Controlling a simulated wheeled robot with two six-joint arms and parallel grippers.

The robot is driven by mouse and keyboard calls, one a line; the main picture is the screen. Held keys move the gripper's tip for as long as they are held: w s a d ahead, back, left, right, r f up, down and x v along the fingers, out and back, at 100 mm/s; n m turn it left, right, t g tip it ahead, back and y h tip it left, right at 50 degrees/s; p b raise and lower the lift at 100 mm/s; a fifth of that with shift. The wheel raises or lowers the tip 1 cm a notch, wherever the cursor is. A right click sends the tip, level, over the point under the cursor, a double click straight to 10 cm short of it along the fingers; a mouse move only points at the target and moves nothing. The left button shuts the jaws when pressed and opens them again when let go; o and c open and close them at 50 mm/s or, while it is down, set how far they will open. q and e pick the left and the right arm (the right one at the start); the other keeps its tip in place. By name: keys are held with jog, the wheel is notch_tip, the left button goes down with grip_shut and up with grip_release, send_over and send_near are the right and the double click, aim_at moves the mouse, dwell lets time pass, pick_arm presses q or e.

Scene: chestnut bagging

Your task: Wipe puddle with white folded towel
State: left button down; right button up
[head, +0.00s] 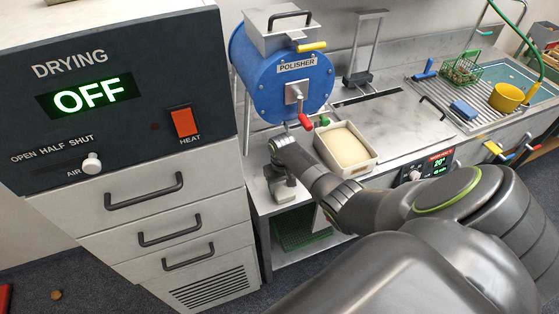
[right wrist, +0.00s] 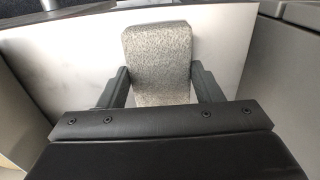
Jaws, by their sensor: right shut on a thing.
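My right gripper (head: 284,188) reaches down over the left end of the steel counter, below the polisher. In the right wrist view, my right gripper (right wrist: 160,84) is shut on a pale grey, textured block, which looks like the folded towel (right wrist: 157,58). A finger presses on each side of it, and its far end sticks out past the fingertips over a light surface. I cannot make out a puddle in either view. My left gripper is not in view.
A blue polisher (head: 282,82) with a red-tipped crank stands behind the gripper. A cream-filled tray (head: 344,148) sits close to its right. The drying cabinet (head: 150,215) rises at the left. A sink area holds a green basket (head: 462,73) and yellow pot (head: 507,97).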

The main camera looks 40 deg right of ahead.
jog(key=shift+s+a+f, duration=0.1)
jog(key=shift+s, duration=0.15)
jog(key=shift+w+f+b, duration=0.1)
jog(key=shift+w+b, duration=0.4)
jog(key=shift+b, duration=0.1)
jog(key=shift+w+d+b, duration=0.2)
jog(key=shift+w+b, duration=0.25)
jog(key=shift+w, duration=0.1)
jog(key=shift+w+d+b, duration=0.15)
jog(key=shift+w+b, duration=0.3)
jog(key=shift+w, duration=0.3)
jog(key=w+b, duration=0.2)
jog(key=b, duration=0.1)
jog(key=shift+w+d, duration=0.2)
jog(key=shift+d, duration=0.2)
jog(key=shift+w+d+r+b, duration=0.1)
jog(key=shift+w+r+b, duration=0.1)
jog(key=shift+w+b, duration=0.45)
jog(key=shift+r, duration=0.15)
